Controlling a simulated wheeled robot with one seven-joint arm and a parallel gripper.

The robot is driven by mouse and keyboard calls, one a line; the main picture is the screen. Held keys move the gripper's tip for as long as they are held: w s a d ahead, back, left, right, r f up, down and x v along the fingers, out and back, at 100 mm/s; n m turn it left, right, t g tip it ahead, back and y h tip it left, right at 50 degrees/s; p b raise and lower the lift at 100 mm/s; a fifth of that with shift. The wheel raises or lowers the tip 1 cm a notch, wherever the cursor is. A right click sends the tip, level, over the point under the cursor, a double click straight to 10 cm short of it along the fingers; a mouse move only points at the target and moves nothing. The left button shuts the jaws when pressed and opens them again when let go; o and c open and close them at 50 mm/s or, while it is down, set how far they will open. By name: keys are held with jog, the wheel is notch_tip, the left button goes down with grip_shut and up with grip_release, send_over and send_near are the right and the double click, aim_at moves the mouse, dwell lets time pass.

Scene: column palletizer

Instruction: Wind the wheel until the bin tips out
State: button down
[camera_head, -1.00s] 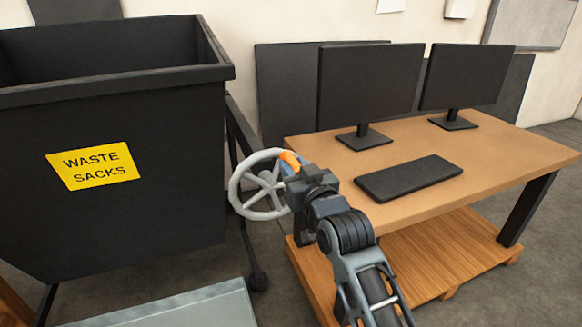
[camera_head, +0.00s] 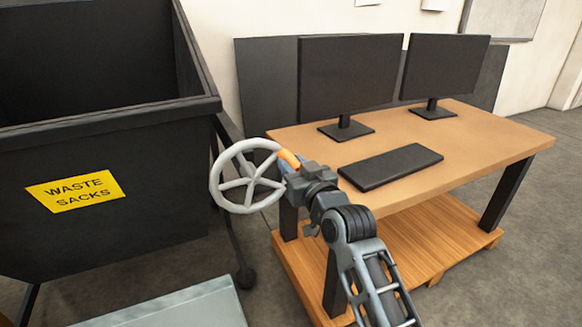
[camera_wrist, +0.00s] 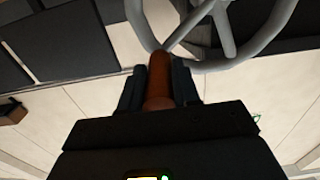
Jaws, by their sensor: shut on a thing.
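The grey spoked wheel (camera_head: 249,178) stands at the right side of the black bin (camera_head: 120,215), which bears a yellow "WASTE SACKS" label (camera_head: 76,191). An orange handle (camera_head: 289,158) sticks out from the wheel's upper right rim. My gripper (camera_head: 289,170) is at this handle. In the wrist view the wheel (camera_wrist: 225,40) fills the top, and my gripper (camera_wrist: 158,88) is shut on the handle (camera_wrist: 159,75), with a finger on each side. The bin's open top faces up, its rim slanting in the picture. Its contents are not visible.
A wooden desk (camera_head: 480,150) with two monitors and a black keyboard (camera_head: 390,166) stands to the right, close to my arm. A wooden pallet (camera_head: 420,245) lies below it. A grey flat surface (camera_head: 190,305) lies at the bottom left. Floor shows at the far right.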

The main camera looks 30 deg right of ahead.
jog(key=shift+d+f+b, duration=1.05)
jog(key=shift+f+b, duration=3.55)
jog(key=shift+f, duration=1.35)
jog(key=a+f, duration=0.6)
jog(key=a, duration=0.1)
jog(key=shift+a, duration=0.2)
jog(key=c, duration=1.9)
grip_release()
jog(key=a+b, duration=0.2)
jog(key=shift+w+b, duration=0.2)
jog(key=shift+b, duration=0.2)
jog(key=shift+w+a+r, duration=0.1)
jog(key=shift+a+r, duration=0.25)
jog(key=shift+r, duration=0.05)
grip_shut()
jog(key=shift+w+a+r+b, duration=0.1)
jog(key=shift+a+r+b, duration=0.1)
jog(key=shift+a+b, duration=0.65)
jog(key=shift+w+a+r+b, duration=0.1)
jog(key=shift+a+r+b, duration=0.15)
jog(key=shift+a+b, duration=0.5)
jog(key=shift+a+r+b, duration=0.2)
jog(key=shift+a+b, duration=0.55)
jog(key=shift+a, duration=0.15)
